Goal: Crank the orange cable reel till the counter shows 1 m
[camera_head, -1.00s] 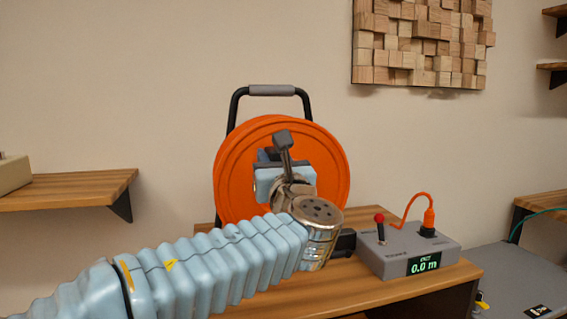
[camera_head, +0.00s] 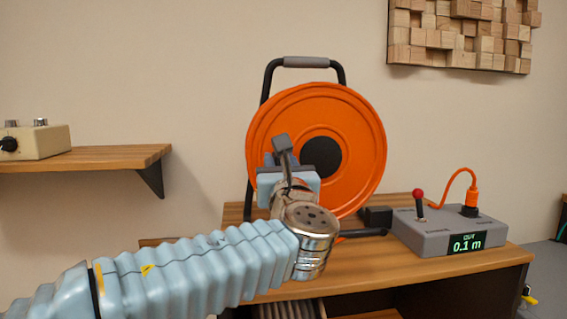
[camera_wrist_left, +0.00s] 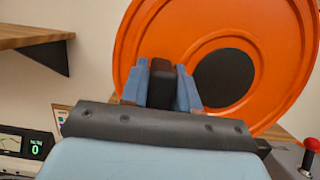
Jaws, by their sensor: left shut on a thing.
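The orange cable reel (camera_head: 352,190) stands upright on a wooden table in a black frame with a grey top grip. Its black hub (camera_head: 321,157) shows in the middle of the disc. My left gripper (camera_head: 282,165) is in front of the reel's left part, left of and a little below the hub. In the left wrist view its blue fingers (camera_wrist_left: 161,82) are shut on a dark crank handle (camera_wrist_left: 161,84). My right gripper is not in view.
The grey control box (camera_head: 424,232) has a red-knobbed lever (camera_head: 418,200) and an orange cable plugged in on top. A wooden shelf (camera_head: 90,158) with a cream device (camera_head: 42,142) is at the left. A wooden block panel (camera_head: 460,35) hangs on the wall.

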